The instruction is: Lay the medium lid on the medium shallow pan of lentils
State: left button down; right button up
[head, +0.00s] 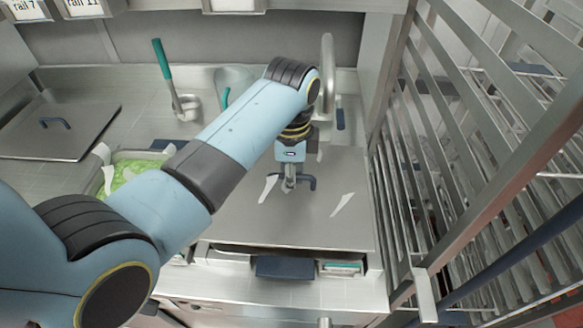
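A large flat grey metal lid (320,222) with a dark blue bar handle (309,183) lies level in the middle right. My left gripper (289,186) points down at the middle of this handle, its fingers close together around it. A dark gap shows under the lid's front edge; whether it touches what lies below is hard to tell. Any pan or lentils under it are hidden. A second grey lid (70,135) with a dark handle lies at the left. A pan with green contents (128,172) is partly hidden behind my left arm. My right gripper is out of view.
A tall metal rack (455,150) with slatted shelves stands close at the right. A teal-handled utensil (162,60) stands at the back, beside a pale scoop-like item (233,78). A dark blue block (285,267) sits at the counter's front edge. Several white slivers show around the lid.

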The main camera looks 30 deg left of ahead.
pick_arm(q)
jog(key=shift+f, duration=0.25)
dwell(0.3)
jog(key=shift+f, duration=0.15)
jog(key=shift+f+b, duration=0.6)
jog(key=shift+f, duration=0.45)
jog(key=shift+f, duration=0.2)
dwell(0.5)
jog(key=c, duration=0.9)
grip_release()
jog(key=shift+s, duration=0.1)
